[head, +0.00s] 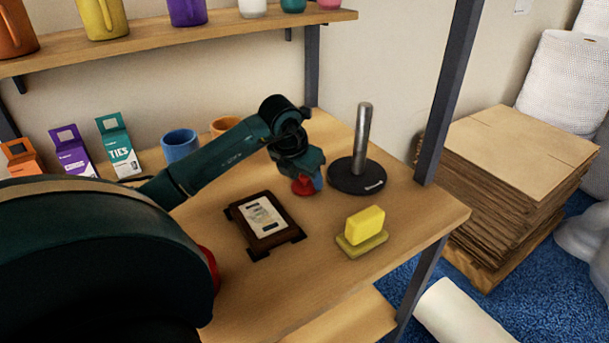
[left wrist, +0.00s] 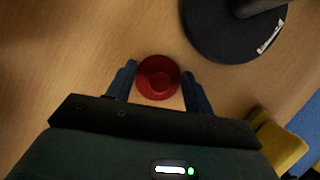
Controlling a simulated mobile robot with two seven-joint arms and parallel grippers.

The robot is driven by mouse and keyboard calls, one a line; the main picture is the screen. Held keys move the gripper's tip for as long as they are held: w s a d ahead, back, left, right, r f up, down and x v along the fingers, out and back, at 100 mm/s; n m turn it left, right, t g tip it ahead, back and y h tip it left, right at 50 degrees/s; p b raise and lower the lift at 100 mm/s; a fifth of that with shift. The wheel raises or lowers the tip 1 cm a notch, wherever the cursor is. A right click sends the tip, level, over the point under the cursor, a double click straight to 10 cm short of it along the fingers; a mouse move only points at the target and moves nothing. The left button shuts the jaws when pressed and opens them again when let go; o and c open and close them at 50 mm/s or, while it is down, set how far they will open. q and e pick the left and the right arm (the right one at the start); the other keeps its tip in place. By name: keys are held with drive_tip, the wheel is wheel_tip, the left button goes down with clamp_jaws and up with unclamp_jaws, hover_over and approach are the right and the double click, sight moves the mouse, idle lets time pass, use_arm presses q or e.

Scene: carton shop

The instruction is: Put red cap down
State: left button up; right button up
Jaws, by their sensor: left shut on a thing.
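A red cap (head: 303,187) is at my left gripper (head: 308,183), low over the wooden table between a dark framed plaque and a black round stand. In the left wrist view the round red cap (left wrist: 158,77) sits between the two blue fingers of my left gripper (left wrist: 159,84), which is shut on it. I cannot tell whether the cap touches the table. My right gripper is not in view.
The black base (head: 357,177) with an upright metal post stands just right of the gripper. The dark plaque (head: 265,223) lies to the left, and a yellow block (head: 364,225) is in front. Mugs (head: 181,145) and cartons stand behind.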

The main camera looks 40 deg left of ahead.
use_arm(q)
drive_tip(key=shift+f, duration=0.15)
drive_tip(key=o, duration=1)
drive_tip(key=shift+c, duration=0.2)
drive_tip(key=v, duration=1.2)
drive_tip(key=shift+d, duration=0.1)
